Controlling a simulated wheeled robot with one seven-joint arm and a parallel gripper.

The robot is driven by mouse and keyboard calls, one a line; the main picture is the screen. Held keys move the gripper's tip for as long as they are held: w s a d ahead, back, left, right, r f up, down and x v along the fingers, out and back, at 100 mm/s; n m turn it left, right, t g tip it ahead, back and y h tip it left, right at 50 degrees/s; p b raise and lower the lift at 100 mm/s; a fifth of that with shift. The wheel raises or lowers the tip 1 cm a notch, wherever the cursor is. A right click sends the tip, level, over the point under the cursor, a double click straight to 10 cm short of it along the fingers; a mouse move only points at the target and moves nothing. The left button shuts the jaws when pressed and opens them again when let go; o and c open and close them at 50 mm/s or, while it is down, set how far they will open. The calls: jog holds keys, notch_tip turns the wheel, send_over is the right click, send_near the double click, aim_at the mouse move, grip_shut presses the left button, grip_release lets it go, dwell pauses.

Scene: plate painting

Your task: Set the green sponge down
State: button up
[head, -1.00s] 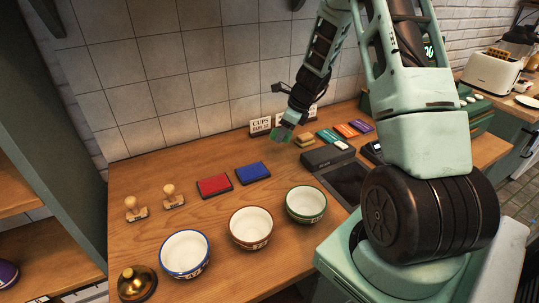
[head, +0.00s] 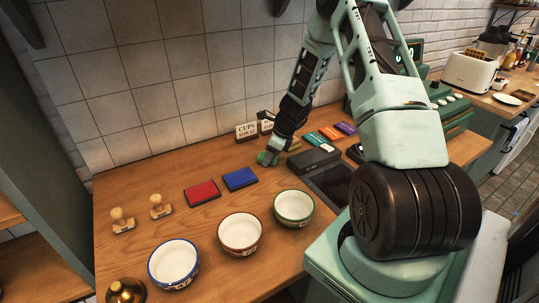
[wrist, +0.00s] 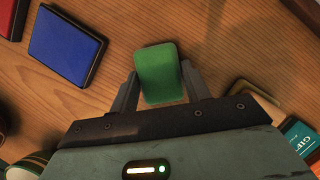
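The green sponge (wrist: 158,73) sits between the two fingers of my gripper (wrist: 160,82) in the wrist view, with a finger against each side. In the head view the sponge (head: 267,158) shows at the tip of my gripper (head: 270,153), low over the wooden counter (head: 210,163), right of the blue ink pad (head: 240,179). I cannot tell whether its underside touches the wood.
A red pad (head: 202,194) lies left of the blue one, with two wooden stamps (head: 122,221) further left. Three bowls (head: 240,236) stand in front. A CUPS sign (head: 246,131) stands behind, and a dark box (head: 313,159) lies to the right. Bare wood surrounds the sponge's left side.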

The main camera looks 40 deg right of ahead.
jog(key=shift+o, duration=1.3)
jog(key=shift+r, duration=0.2)
jog(key=v, duration=1.2)
jog(key=s+a+r+n+g+y, duration=0.1)
jog(key=a+r+n, duration=0.2)
jog(key=a+n, duration=0.8)
jog(key=s+a+r+n+g, duration=0.2)
jog(key=a+r+n, duration=0.25)
jog(key=a, duration=1.15)
jog(key=s+a+r+n+h, duration=0.1)
jog(key=s+a+n, duration=0.6)
jog(key=s+n, duration=0.4)
jog(key=s+a+r+n+g+h, duration=0.1)
jog(key=s+a+n, duration=0.7)
jog(key=s+n, duration=0.3)
jog(key=shift+h+b, duration=0.3)
jog(key=shift+b, duration=0.05)
